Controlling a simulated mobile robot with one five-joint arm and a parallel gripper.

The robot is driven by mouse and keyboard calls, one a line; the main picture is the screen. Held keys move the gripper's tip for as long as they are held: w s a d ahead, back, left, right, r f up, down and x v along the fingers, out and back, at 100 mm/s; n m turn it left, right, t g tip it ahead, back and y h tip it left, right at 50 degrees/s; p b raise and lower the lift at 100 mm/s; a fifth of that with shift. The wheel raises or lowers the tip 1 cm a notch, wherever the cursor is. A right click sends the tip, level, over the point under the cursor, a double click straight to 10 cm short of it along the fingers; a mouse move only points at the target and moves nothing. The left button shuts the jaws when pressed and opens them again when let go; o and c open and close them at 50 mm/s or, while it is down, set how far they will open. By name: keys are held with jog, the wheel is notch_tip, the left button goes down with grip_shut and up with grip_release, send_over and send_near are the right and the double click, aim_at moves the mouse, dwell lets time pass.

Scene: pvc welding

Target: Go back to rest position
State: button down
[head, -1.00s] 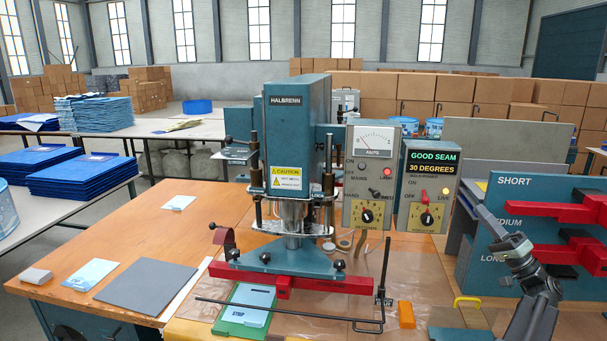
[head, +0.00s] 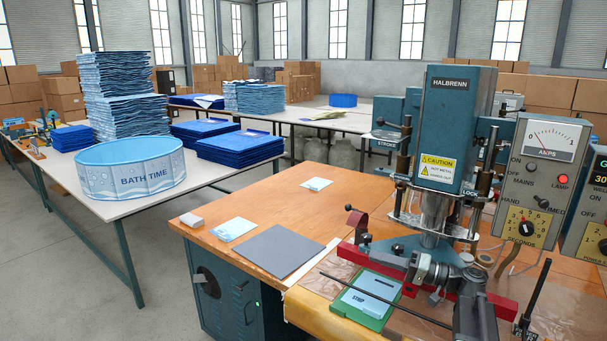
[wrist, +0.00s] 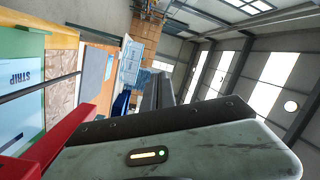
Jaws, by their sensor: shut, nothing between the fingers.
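My gripper (head: 424,268) shows at the lower right of the head view, in front of the welding press (head: 447,130) and overlapping its red base bar in the picture. I cannot tell whether it touches the bar. In the wrist view its dark fingers (wrist: 160,90) are together with nothing between them. The press is blue and upright, marked HALBRENN. Its meter box (head: 540,180) has a lit red lamp. The green strip tray (head: 368,300) with a light blue card lies at the front of the press, and also shows at the wrist view's left edge.
A wooden bench (head: 270,205) carries a grey plate (head: 266,250), a pale blue packet (head: 232,229) and a small grey block (head: 191,219). A white table (head: 130,205) at the left holds a BATH TIME pool (head: 130,170) and blue stacks. Open floor lies at the lower left.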

jog(key=s+a+f+n+g+h+b, duration=0.1)
jog(key=a+f+g, duration=0.1)
jog(key=a+f, duration=0.4)
jog(key=s+a+f+n+g+h, duration=0.1)
jog(key=a+f+g, duration=0.2)
jog(key=a, duration=0.4)
jog(key=s+a+f+g+h+b, duration=0.1)
jog(key=s+a+f+g+h, duration=0.15)
jog(key=s+a+f, duration=0.35)
jog(key=s+a+f+g+h+b, duration=0.1)
jog(key=s+a+f+h, duration=0.2)
jog(key=f, duration=0.5)
jog(key=s+d+f+m+h, duration=0.1)
jog(key=d+f+h, duration=0.2)
jog(key=d+h, duration=0.3)
jog(key=s+d+f+m+h, duration=0.1)
jog(key=s+d+f+h, duration=0.2)
jog(key=d, duration=0.5)
notch_tip(320, 180, up, 12)
jog(key=w+p, duration=0.1)
jog(key=p, duration=1.1)
jog(key=shift+w+m, duration=0.2)
jog(key=shift+m, duration=0.1)
jog(key=shift+r, duration=0.1)
